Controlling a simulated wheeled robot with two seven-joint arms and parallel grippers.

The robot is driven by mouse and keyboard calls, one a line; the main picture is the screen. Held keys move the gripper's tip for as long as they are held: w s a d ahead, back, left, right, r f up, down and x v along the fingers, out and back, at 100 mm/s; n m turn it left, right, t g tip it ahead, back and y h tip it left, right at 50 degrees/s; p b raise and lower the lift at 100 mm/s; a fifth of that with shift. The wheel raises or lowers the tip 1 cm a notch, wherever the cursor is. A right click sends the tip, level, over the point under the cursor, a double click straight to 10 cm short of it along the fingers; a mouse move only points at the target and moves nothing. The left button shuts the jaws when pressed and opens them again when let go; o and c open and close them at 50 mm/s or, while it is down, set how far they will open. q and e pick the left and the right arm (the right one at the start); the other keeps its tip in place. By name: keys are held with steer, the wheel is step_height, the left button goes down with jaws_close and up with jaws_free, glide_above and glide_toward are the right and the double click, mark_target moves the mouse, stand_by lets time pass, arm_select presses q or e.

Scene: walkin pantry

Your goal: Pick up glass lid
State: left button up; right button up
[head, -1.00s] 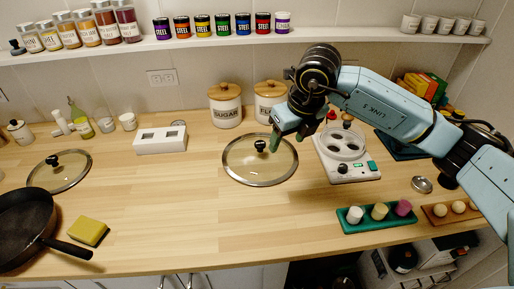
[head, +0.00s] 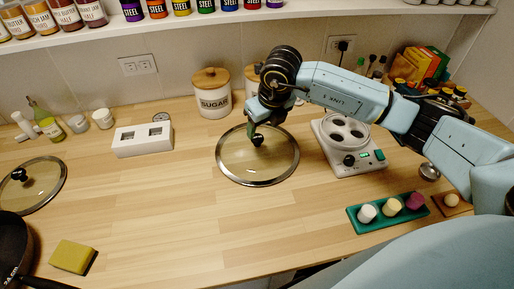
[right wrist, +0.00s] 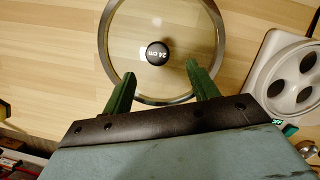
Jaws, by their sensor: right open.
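A glass lid (head: 240,165) with a metal rim and a black knob (head: 257,140) lies flat in the middle of the wooden counter. My right gripper (head: 254,130) is above the lid close to the knob. Its two green fingers (right wrist: 158,80) are spread apart, empty, with the knob in line between them and a little beyond the tips. A second glass lid (head: 45,188) lies at the far left. My left gripper is not in view.
A white hot plate unit (head: 345,150) stands right of the lid. A green tray (head: 380,222) with small cylinders is at the front right. A sugar canister (head: 213,98) stands behind. A yellow sponge (head: 72,256) and pan (head: 12,250) are front left. The counter's middle front is clear.

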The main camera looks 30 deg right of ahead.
mark_target(257, 137)
steer(key=x, duration=0.4)
steer(key=shift+w+a+f+p, duration=0.1)
steer(key=shift+w+a+p, duration=0.15)
steer(key=shift+p, duration=0.05)
steer(key=shift+w+f, duration=0.15)
steer(key=shift+f, duration=0.3)
steer(key=shift+c, duration=1)
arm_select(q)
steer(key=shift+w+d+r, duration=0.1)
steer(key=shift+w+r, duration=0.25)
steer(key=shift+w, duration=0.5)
arm_select(e)
jaws_close()
steer(key=shift+r, duration=0.1)
